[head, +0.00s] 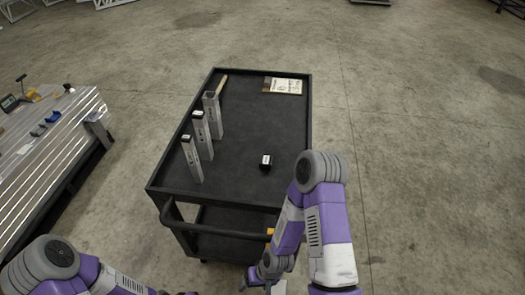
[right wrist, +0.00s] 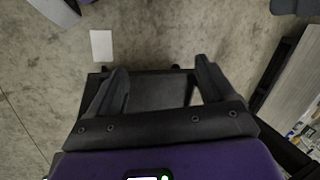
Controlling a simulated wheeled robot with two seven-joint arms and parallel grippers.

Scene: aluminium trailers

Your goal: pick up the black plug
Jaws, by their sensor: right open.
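A small black plug (head: 266,162) with a white mark on it lies alone on the black cart top (head: 240,180), right of the metal tubes. Three upright square metal tubes stand at the cart's left; the front tube (head: 192,160) and middle tube (head: 202,135) have black tops with white marks, while the rear tube (head: 212,113) looks open on top. My right gripper (head: 264,279) is low at the cart's near edge, by the handle, away from the plug. In the right wrist view its fingers (right wrist: 160,75) are apart with nothing between them. My left gripper is outside the picture.
A wooden stick (head: 222,85) and a printed card (head: 283,85) lie at the cart's far end. The cart handle (head: 215,228) runs along its near side. A ribbed metal table (head: 50,150) with small tools stands at left. The floor to the right is clear.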

